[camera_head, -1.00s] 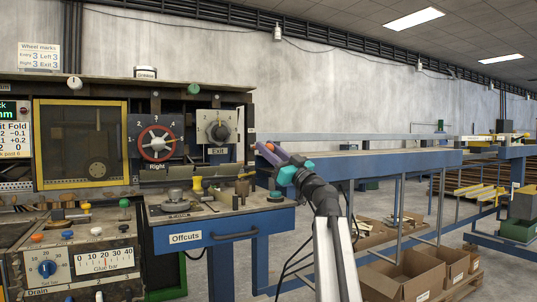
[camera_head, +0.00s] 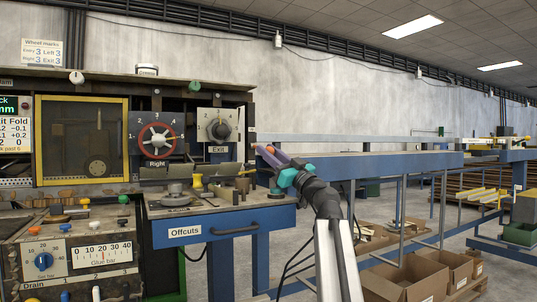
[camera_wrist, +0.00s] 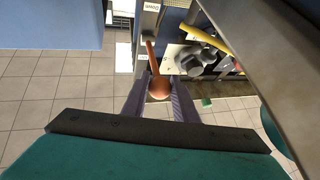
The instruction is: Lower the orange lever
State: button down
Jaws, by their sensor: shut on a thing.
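The orange lever (camera_wrist: 151,58) shows in the wrist view as a thin orange-brown shaft with a round ball knob at its near end. My gripper (camera_wrist: 160,82) is shut on the ball knob, with one grey finger on each side of it. The shaft runs from the knob up the picture, toward a small plate marked DOWN (camera_wrist: 151,7). In the head view my gripper (camera_head: 264,151) is at the right end of the machine, beside the Exit dial. A bit of orange shows at its fingers there, but the fingers hide most of the lever.
The Exit dial (camera_head: 219,129) and the Right handwheel (camera_head: 157,140) are left of my gripper. The Offcuts drawer (camera_head: 222,230) juts out below. A long blue rail table (camera_head: 390,164) extends right. Cardboard boxes (camera_head: 409,278) lie on the floor at the lower right.

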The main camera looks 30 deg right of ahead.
jog(key=c, duration=1.4)
grip_release()
jog(key=shift+c, duration=0.2)
jog(key=shift+f, duration=0.1)
jog(key=p+v, duration=0.1)
jog(key=v, duration=1.2)
jog(key=shift+s+f, duration=0.2)
jog(key=shift+s, duration=0.1)
jog(key=shift+d, duration=0.1)
